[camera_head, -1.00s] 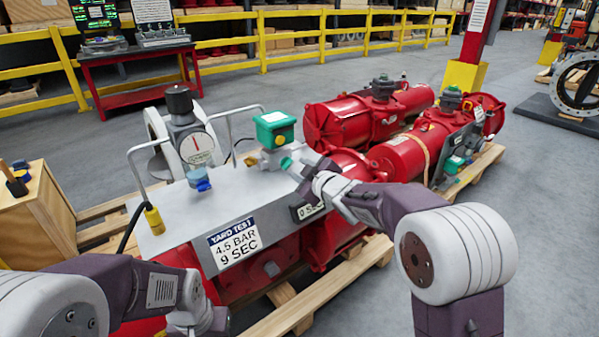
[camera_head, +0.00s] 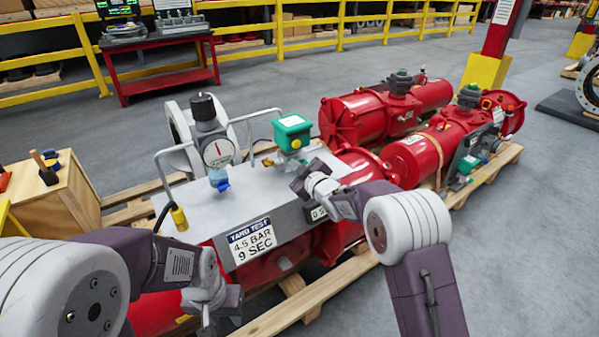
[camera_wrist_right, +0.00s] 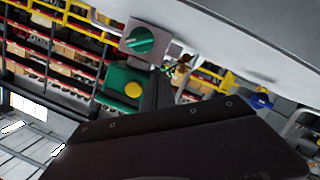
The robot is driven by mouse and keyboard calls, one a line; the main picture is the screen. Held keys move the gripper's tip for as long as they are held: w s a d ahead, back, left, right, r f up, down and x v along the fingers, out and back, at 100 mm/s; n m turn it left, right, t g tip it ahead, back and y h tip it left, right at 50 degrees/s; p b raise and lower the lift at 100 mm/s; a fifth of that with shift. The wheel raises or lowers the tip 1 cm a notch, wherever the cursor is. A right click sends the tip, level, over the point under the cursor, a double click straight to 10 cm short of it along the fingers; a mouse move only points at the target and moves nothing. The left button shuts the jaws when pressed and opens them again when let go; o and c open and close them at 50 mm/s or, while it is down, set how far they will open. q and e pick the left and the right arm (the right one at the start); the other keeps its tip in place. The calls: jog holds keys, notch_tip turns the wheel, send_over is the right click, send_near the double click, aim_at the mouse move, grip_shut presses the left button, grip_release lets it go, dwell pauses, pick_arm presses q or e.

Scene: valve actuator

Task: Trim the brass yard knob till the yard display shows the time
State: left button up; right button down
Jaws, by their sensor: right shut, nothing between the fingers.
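A grey test panel (camera_head: 235,205) lies on a red actuator, with a "YARD TEST 4.5 BAR 9 SEC" plate (camera_head: 252,242) on its front. The small display (camera_head: 318,213) on the front is partly covered by my right arm. My right gripper (camera_head: 299,178) is above the panel, shut and empty, in front of a green box (camera_head: 292,132) with a yellow button. The right wrist view shows a green slotted dial (camera_wrist_right: 140,41) and a small brass-coloured fitting (camera_wrist_right: 182,66) beyond the finger; I cannot tell whether it is the yard knob. My left gripper (camera_head: 222,312) hangs low at the front, its jaws unclear.
A round gauge (camera_head: 218,153) with a black top and blue fitting stands on the panel's left. A metal handle and a yellow-ended cable (camera_head: 179,218) are beside it. A wooden box (camera_head: 50,195) stands left. More red actuators (camera_head: 415,155) lie behind right; grey floor is open beyond.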

jog(key=w+f, duration=0.1)
jog(key=w+f+b, duration=0.1)
jog(key=f, duration=0.1)
jog(key=shift+w+d, duration=0.15)
jog(key=shift+d, duration=0.25)
jog(key=shift+w+d+f, duration=0.15)
jog(key=shift+d+f, duration=0.05)
jog(key=shift+f, duration=0.05)
